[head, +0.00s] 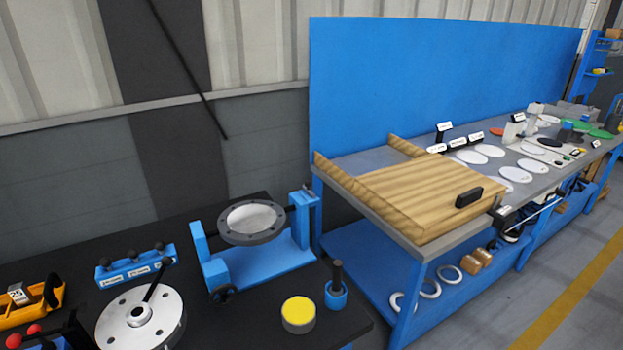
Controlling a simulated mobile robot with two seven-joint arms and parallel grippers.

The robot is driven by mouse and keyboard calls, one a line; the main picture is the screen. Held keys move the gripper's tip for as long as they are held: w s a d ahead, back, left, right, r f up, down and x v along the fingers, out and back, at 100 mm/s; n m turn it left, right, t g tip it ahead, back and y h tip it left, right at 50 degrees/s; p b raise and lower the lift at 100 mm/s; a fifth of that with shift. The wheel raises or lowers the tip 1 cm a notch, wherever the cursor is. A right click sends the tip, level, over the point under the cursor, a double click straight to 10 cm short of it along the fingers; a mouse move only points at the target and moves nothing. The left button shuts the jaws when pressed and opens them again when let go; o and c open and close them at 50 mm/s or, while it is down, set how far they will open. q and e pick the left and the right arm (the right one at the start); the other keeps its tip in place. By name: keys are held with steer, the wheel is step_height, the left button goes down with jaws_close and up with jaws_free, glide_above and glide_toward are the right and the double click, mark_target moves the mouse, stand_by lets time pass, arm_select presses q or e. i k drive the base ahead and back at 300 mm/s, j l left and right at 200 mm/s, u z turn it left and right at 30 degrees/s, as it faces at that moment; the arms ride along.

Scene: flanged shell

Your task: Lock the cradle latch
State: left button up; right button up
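The blue cradle (275,262) stands on the dark table in the middle of the head view, with an upright at each side. A dark grey flanged ring (252,238) with bolt holes and a pale round middle sits between the uprights, its face tilted upward. A small dark knob (222,295) shows low at the cradle's front left. A small dark part (308,190) stands at the top of the right upright. I cannot tell which of these is the latch, or its state. Neither of my grippers shows in the view.
A silver flanged disc (112,322) with a dark rod, a blue rack (135,268) and a yellow-orange tray (30,305) lie left. A yellow-topped can (298,314) and a blue cup (336,295) stand in front right. A blue workbench (385,262) stands beyond.

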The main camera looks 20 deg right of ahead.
mark_target(306, 183)
steer(key=i+l+u, duration=0.1)
steer(key=l, duration=0.3)
steer(key=i+l+u, duration=0.1)
steer(key=l, duration=0.35)
steer(key=i+l, duration=0.15)
steer(key=l, duration=0.25)
steer(key=i+l+u, duration=0.15)
steer(key=l, duration=0.3)
steer(key=l+u, duration=0.1)
steer(key=l, duration=0.3)
steer(key=i, duration=0.05)
